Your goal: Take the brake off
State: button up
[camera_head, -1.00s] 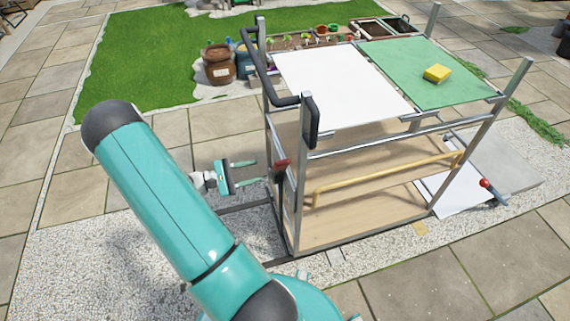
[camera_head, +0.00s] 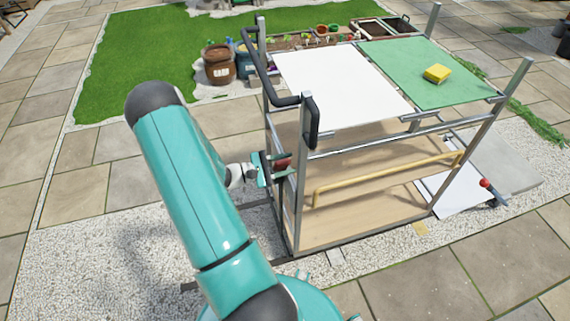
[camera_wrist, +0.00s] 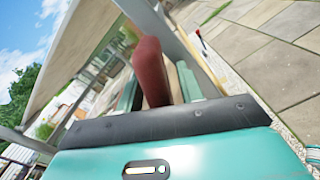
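A dark red lever grip (camera_head: 283,164) sits on the near left side of the metal cart, below the black push handle. It also shows in the wrist view (camera_wrist: 151,70). My teal gripper (camera_head: 279,165) is at this grip. In the wrist view the grip stands between my two teal fingers (camera_wrist: 158,88), which are apart on either side of it. Small gaps seem to remain, and I cannot tell whether either finger touches it. The lever's lower end is hidden behind my gripper and the cart frame.
A red-knobbed lever (camera_head: 486,184) is at the far right. Gravel and paving lie left of the cart.

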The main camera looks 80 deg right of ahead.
grip_shut()
jog(key=shift+w+d+r, duration=0.1)
